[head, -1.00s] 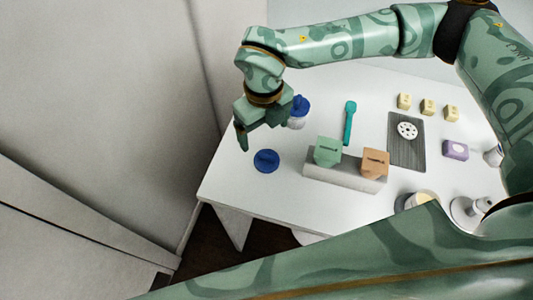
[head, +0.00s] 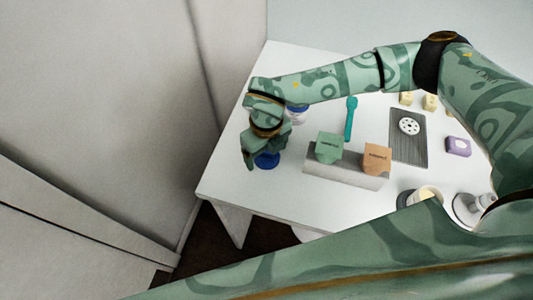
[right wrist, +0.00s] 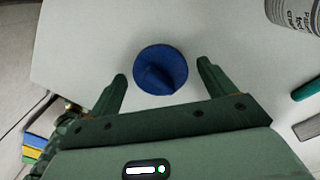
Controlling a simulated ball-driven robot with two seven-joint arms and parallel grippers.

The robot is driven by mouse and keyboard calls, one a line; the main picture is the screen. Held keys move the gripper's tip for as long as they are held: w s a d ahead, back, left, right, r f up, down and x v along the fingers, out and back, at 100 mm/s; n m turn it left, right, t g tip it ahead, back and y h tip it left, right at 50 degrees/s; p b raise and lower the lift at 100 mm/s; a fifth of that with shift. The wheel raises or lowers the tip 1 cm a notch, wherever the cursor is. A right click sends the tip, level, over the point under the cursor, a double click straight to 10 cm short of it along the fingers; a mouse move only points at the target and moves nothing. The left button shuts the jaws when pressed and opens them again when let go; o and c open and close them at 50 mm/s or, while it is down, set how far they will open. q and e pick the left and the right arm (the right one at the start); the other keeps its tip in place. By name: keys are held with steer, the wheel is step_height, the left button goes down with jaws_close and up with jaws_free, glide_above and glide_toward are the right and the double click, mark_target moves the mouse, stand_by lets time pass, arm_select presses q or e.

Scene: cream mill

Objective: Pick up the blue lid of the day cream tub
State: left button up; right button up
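The blue lid (head: 268,161) lies on the white table near its left edge. In the right wrist view the round blue lid (right wrist: 160,70), with a raised grip across it, lies between the fingertips. My right gripper (head: 263,152) is over the lid and partly hides it in the head view. In the right wrist view the right gripper (right wrist: 163,72) is open, with one finger on each side of the lid and gaps between. A white tub (head: 298,119) with blue at its top is behind the gripper, partly hidden. My left gripper is not in view.
A grey stand (head: 345,172) holds a green block (head: 329,147) and an orange block (head: 377,159). A teal spatula (head: 351,118) lies behind it. A dark board (head: 408,150) with a white perforated disc is farther right. The table in front of the lid is clear.

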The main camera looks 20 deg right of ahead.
steer(key=c, duration=0.8)
steer(key=shift+r, duration=0.1)
